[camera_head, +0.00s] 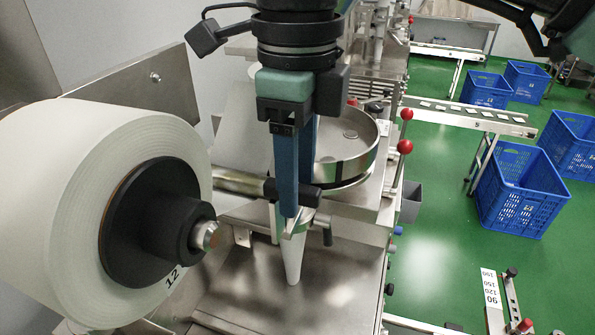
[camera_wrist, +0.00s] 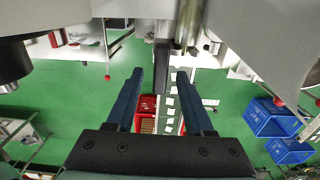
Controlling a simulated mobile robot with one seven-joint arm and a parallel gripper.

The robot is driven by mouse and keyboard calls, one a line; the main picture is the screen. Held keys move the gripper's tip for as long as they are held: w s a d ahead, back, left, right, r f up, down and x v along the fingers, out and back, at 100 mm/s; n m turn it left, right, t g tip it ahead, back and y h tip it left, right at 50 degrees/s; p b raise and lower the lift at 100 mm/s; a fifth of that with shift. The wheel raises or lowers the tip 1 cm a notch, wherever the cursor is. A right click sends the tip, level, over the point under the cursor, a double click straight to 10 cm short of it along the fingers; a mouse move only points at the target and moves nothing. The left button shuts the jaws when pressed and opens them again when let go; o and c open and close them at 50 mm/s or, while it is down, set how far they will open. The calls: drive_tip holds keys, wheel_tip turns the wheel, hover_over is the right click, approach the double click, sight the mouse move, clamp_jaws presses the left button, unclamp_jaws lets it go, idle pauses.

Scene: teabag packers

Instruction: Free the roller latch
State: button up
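The roller latch looks to be the black grip (camera_head: 311,196) on the end of a bright metal rod (camera_head: 236,181), beside the large white paper roll (camera_head: 60,190). My gripper (camera_head: 292,205) points down over it in the head view, and its near blue finger crosses in front of the grip. In the wrist view the black grip (camera_wrist: 162,68) shows between the fingertips of my gripper (camera_wrist: 160,75). The fingers are apart, with a visible gap on each side of the grip. The far fingertip is hidden in the head view.
The roll's black hub (camera_head: 155,225) is left of my gripper. A white funnel tube (camera_head: 293,258) stands just below the fingers, and a round metal pan (camera_head: 345,145) is behind. Red-knobbed levers (camera_head: 405,146) rise at right. Blue crates (camera_head: 520,185) stand on the green floor.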

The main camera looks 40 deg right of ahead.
wheel_tip(320, 180, up, 8)
drive_tip(key=p, duration=0.6)
drive_tip(key=shift+f, duration=0.2)
drive_tip(key=shift+f, duration=0.1)
idle(0.3)
